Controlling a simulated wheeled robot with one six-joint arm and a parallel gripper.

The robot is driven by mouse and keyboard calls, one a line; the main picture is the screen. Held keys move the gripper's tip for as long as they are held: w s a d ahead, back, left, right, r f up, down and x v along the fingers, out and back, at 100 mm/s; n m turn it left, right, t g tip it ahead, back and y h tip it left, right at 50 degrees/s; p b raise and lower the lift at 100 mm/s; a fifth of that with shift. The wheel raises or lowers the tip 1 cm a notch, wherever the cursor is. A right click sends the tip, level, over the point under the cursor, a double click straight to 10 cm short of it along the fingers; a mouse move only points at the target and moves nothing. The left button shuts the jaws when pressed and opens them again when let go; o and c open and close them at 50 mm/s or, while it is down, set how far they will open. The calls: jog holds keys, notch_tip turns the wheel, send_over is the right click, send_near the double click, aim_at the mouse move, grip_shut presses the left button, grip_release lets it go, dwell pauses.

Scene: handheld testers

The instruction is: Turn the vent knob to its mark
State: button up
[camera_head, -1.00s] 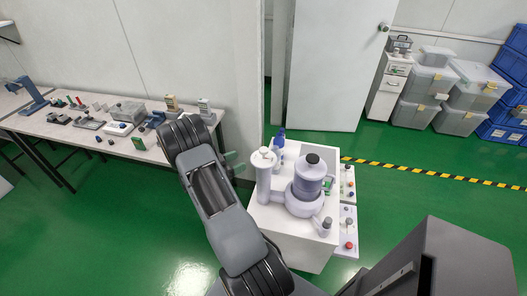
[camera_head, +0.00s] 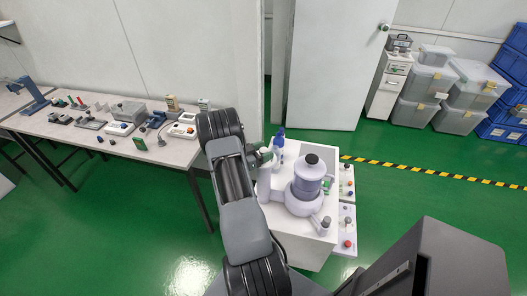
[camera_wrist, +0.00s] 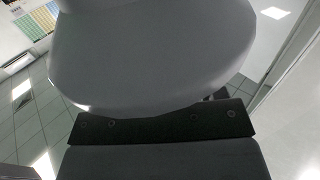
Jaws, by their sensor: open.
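The white machine stands on a white cabinet in the head view. Its pale lilac round chamber (camera_head: 307,186) has a dark knob (camera_head: 312,158) on top. A small grey knob (camera_head: 327,222) sits on a short branch at its front right. I cannot tell which knob is the vent knob, and no mark is readable. My gripper (camera_head: 264,156) is open at the top of the left column (camera_head: 264,185), largely hiding that top. Whether it touches is unclear. In the wrist view a smooth pale rounded body (camera_wrist: 155,60) fills the middle, close above a dark gripper part (camera_wrist: 155,122).
A blue bottle-like part (camera_head: 280,137) stands behind the column. Panels with coloured buttons (camera_head: 347,243) flank the cabinet's right side. A long table (camera_head: 105,155) with several testers is at left. Green floor (camera_head: 430,190) is free at right.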

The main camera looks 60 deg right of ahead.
jog(key=c, duration=0.9)
jog(key=n+t+b, duration=0.1)
jog(key=t, duration=0.1)
jog(key=n+t+h+b, duration=0.1)
jog(key=n+t, duration=0.1)
jog(key=n+t+h+b, duration=0.1)
jog(key=t, duration=0.2)
jog(key=shift+s+f+n, duration=0.1)
jog(key=shift+f+n, duration=0.15)
jog(key=shift+n, duration=0.05)
jog(key=n+t+y+b, duration=0.1)
jog(key=n+t+b, duration=0.2)
jog(key=t, duration=0.1)
jog(key=n+t+y+b, duration=0.1)
jog(key=n+t+b, duration=0.2)
jog(key=t+b, duration=0.1)
jog(key=shift+f+t, duration=0.1)
jog(key=shift+t, duration=0.7)
jog(key=n+t+y+b, duration=0.3)
jog(key=t, duration=0.1)
jog(key=shift+n, duration=0.4)
jog(key=shift+r+n+t+y+b, duration=0.15)
jog(key=shift+n+t+y+b, duration=0.2)
jog(key=shift+n+t+y, duration=0.6)
jog(key=shift+r+n+t+y+b, duration=0.15)
jog(key=shift+n+t+y+b, duration=0.15)
jog(key=shift+n+t+y, duration=0.65)
jog(key=shift+r+y, duration=0.1)
jog(key=shift+y, duration=0.4)
